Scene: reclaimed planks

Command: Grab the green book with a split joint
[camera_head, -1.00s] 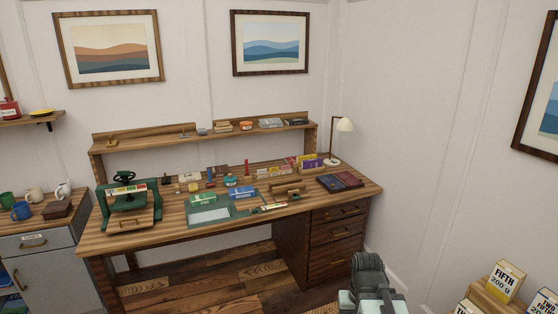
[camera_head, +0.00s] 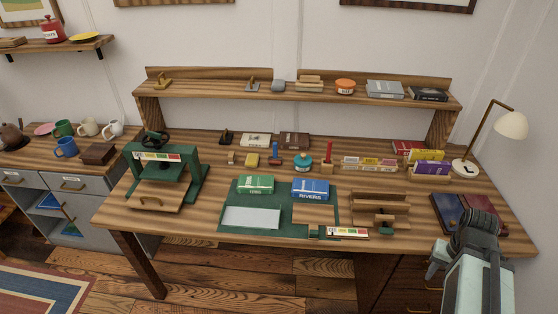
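The green book (camera_head: 256,185) lies on the green mat (camera_head: 285,230) near the middle of the bench, with pale lettering on it. A blue book (camera_head: 310,188) marked RIVERS lies just right of it, with a small gap between them. The split joint cannot be made out at this size. Part of my arm (camera_head: 478,285) rises at the lower right, well apart from the green book. No gripper fingers can be made out in the view.
A green press (camera_head: 160,170) stands on the bench at left. A wooden stand (camera_head: 380,208) and dark books (camera_head: 468,215) are to the right. Small tools and bottles sit behind the mat, below a raised shelf (camera_head: 300,93). A pale sheet (camera_head: 251,218) lies in front of the green book.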

